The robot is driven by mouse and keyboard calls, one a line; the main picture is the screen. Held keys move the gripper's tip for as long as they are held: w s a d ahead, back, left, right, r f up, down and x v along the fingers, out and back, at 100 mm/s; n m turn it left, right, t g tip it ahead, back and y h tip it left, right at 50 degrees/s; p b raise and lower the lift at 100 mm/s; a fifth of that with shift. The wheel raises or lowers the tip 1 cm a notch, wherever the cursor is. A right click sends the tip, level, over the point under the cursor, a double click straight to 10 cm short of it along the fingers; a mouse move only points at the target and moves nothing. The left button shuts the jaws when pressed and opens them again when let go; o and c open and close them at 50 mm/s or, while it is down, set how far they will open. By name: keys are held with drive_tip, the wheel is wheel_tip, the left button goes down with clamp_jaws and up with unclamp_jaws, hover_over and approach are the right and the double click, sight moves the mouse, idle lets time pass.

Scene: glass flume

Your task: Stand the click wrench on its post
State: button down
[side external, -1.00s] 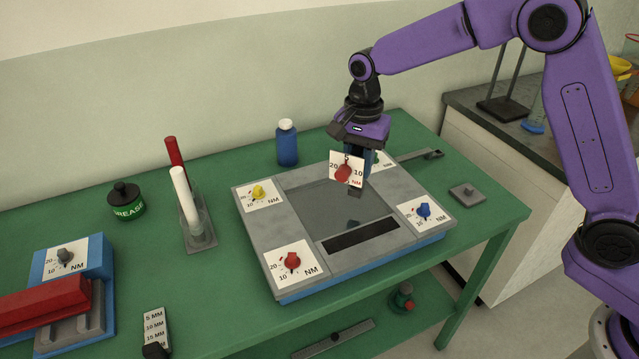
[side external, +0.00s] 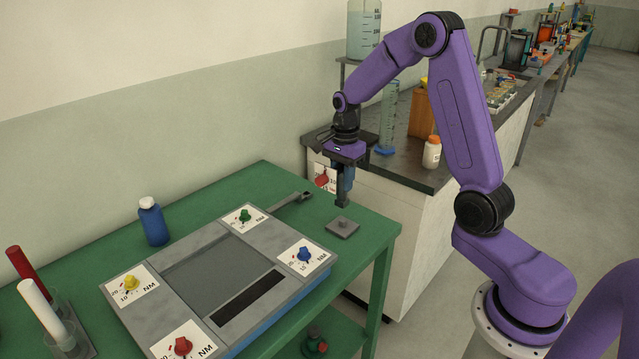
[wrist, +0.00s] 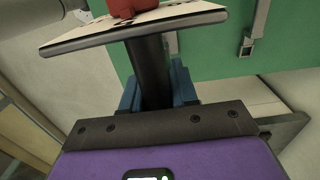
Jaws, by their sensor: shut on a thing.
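The click wrench (side external: 342,199) is a dark upright bar with a white dial plate and red knob (side external: 322,179) on its side. My gripper (side external: 344,177) is shut on it, the blue fingers around the bar. The wrench's lower end hangs over the post (side external: 342,225), a short grey stub on a square grey base on the green table. A small gap seems to show between them. In the wrist view, the wrench's dark shaft (wrist: 152,70) stands between the blue fingers, and the dial plate (wrist: 120,30) and red knob show above.
A grey console (side external: 165,300) with several coloured knobs lies left of the post. A flat grey bar (side external: 292,202) lies close by on the green table. A blue bottle (side external: 153,226) stands behind the console. The table's right edge is near the post; a dark-topped bench (side external: 405,172) stands beyond.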

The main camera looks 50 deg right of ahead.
sight(343, 199)
drive_tip(key=shift+s+d+f, duration=0.1)
drive_tip(key=shift+d, duration=0.15)
drive_tip(key=shift+f, duration=2)
drive_tip(key=shift+f, duration=1.2)
drive_tip(key=c, duration=0.8)
unclamp_jaws()
